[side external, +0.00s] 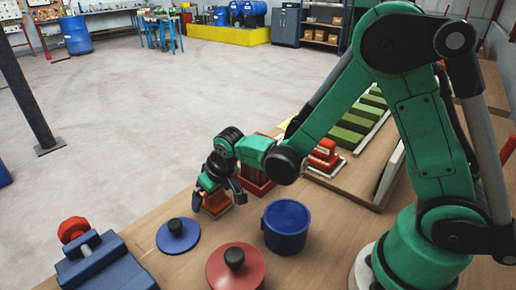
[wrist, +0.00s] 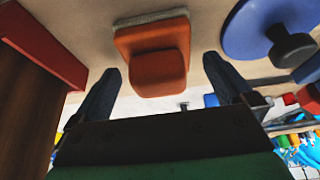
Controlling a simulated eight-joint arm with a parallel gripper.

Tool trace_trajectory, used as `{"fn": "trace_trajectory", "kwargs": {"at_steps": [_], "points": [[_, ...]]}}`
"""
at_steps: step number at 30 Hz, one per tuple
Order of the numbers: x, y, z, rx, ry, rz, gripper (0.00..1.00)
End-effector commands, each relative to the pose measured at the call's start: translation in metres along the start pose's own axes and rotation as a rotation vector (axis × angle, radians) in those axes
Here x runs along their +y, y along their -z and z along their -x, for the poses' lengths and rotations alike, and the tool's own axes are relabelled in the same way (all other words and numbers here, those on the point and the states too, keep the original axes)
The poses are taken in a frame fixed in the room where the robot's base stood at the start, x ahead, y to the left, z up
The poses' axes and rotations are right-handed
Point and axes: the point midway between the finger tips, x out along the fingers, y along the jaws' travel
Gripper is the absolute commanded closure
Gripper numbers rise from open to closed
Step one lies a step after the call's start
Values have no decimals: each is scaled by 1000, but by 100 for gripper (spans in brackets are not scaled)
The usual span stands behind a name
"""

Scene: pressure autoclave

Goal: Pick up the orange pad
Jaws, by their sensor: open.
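The orange pad (wrist: 152,50) is a block with a raised orange top and a pale layer along one edge. It lies on the wooden table, ahead of and between my fingers in the wrist view. In the side view the orange pad (side external: 217,203) sits right below my gripper (side external: 220,197), partly hidden by it. My gripper (wrist: 165,92) is open, with one dark finger on each side of the pad's near end. The fingers look apart from the pad, and nothing is held.
A blue lid (side external: 178,236) with a black knob lies left of the pad. A blue pot (side external: 286,226) and a red lid (side external: 235,268) stand nearer the camera. A blue vise (side external: 105,265) is at front left.

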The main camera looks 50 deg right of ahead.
Motion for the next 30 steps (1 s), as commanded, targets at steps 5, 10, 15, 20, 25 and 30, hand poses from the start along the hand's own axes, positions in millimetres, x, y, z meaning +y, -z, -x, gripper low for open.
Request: {"fn": "trace_trajectory", "kwargs": {"at_steps": [5, 10, 15, 20, 25, 30], "points": [[0, 0, -7, 0, 0, 0, 0], [0, 0, -8, 0, 0, 0, 0], [0, 0, -7, 0, 0, 0, 26], [0, 0, -7, 0, 0, 0, 71], [0, 0, -7, 0, 0, 0, 81], [0, 0, -6, 0, 0, 0, 81]]}}
